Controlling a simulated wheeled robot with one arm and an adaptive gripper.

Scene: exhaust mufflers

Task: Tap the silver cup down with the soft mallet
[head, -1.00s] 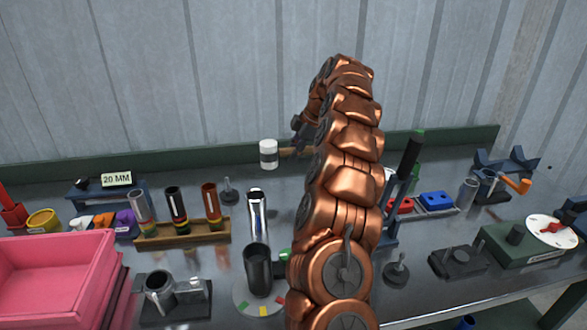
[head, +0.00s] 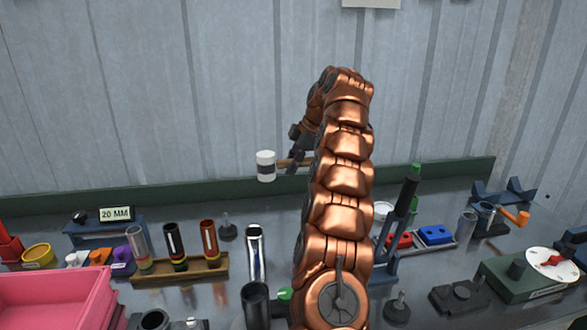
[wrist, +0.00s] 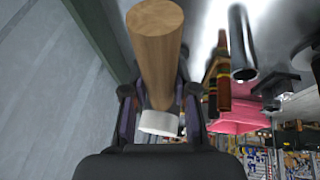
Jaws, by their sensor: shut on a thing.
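My gripper (head: 298,152) is shut on the handle and holds the mallet above the back of the bench. In the wrist view, my gripper's fingers (wrist: 160,110) sit on both sides of the handle. A shiny silver cup (head: 256,252), tall and tube-like, stands upright left of my arm. A black tube (head: 255,305) overlaps its lower end; I cannot tell whether they touch. The mallet head is apart from the silver cup.
A wooden rack (head: 180,272) with several tubes stands left of the silver cup. A pink bin (head: 60,300) is at the lower left. Right of my arm are a blue block (head: 436,235), a green box with a dial (head: 520,280) and small fixtures. A wall stands behind.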

